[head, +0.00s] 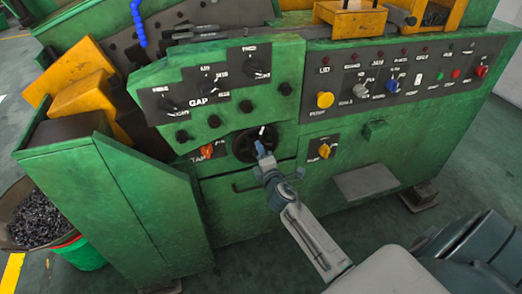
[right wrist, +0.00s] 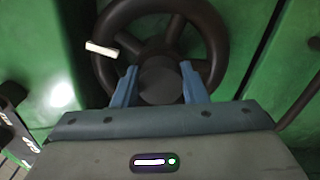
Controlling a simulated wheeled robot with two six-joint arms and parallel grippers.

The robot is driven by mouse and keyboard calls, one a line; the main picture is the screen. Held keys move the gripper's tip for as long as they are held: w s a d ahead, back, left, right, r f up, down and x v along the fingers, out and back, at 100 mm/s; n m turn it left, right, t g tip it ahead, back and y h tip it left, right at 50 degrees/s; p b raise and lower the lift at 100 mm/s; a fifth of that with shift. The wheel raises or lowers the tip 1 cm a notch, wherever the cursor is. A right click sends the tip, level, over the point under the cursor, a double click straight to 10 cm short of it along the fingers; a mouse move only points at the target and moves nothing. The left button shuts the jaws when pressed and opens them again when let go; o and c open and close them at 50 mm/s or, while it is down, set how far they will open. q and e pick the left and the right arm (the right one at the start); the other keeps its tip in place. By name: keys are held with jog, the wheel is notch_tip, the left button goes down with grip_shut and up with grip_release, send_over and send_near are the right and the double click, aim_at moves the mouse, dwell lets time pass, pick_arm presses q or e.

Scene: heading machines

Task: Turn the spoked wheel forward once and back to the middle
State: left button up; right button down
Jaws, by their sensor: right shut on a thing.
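The spoked wheel (head: 241,147) is a small black handwheel on the green front of the machine, below the GAP panel. In the right wrist view the wheel (right wrist: 160,82) shows its dark rim, spokes and round hub. A short white handle (right wrist: 102,48) stands out from its rim at the left. My right gripper (head: 262,148) reaches the wheel from the front. Its blue fingers (right wrist: 158,70) are on either side of the hub and shut on it. Part of the wheel is hidden behind the gripper in the head view. My left gripper is not in view.
An orange switch (head: 207,151) is left of the wheel and a yellow-plated one (head: 324,150) right. Dark knobs (head: 214,121) sit above. A dark bar handle (head: 245,188) is below. A bin of dark scrap (head: 38,212) stands at the lower left.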

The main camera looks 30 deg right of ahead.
jog(key=shift+n+p, duration=0.45)
jog(key=shift+n, duration=0.85)
jog(key=c, duration=0.9)
grip_release()
jog(key=shift+o, duration=0.2)
jog(key=b+v, duration=0.1)
jog(key=v, duration=0.9)
jog(key=shift+s+a+b, duration=0.25)
jog(key=shift+s+b, duration=0.05)
jog(key=shift+s, duration=0.05)
